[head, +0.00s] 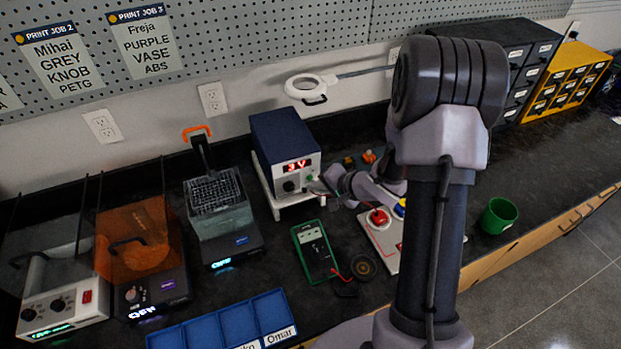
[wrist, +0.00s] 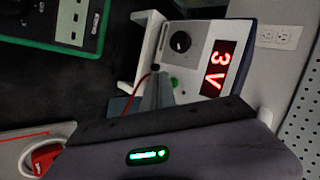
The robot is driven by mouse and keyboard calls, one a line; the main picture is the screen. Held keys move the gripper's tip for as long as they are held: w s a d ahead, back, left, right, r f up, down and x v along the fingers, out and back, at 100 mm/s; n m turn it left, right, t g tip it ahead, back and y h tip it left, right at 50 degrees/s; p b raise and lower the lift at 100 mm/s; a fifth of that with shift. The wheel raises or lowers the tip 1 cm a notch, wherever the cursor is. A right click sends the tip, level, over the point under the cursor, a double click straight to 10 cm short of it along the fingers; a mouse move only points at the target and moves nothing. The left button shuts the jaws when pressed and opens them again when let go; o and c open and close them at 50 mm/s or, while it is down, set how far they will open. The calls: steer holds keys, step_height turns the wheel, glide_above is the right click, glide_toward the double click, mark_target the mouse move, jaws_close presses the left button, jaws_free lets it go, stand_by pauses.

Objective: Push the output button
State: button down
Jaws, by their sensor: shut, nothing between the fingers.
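The power supply (head: 283,140) is a blue box with a pale front panel, standing on a white stand. Its red display (wrist: 217,67) reads 3 V, with a black knob (wrist: 181,42) beside it. A small green button (wrist: 174,82) shows on the panel in the wrist view, right by my fingertips. My gripper (wrist: 158,80) is shut and empty, its tips close in front of the panel's lower part. I cannot tell whether they touch the panel or the button. In the head view my gripper (head: 318,186) is at the panel's lower right corner, partly hiding it.
A green multimeter (head: 315,252) lies in front of the supply. A board with a red knob (head: 379,217) lies to the right, partly behind my arm. A green cup (head: 497,215) stands further right. A red lead (wrist: 139,84) runs near my fingers.

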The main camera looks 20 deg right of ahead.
steer(key=shift+w+r, duration=0.1)
steer(key=shift+w+p, duration=0.2)
steer(key=shift+p, duration=0.25)
steer(key=shift+w, duration=0.15)
steer(key=shift+w, duration=0.15)
steer(key=s+p, duration=0.1)
steer(key=s, duration=0.6)
steer(key=shift+s, duration=0.15)
stand_by(0.5)
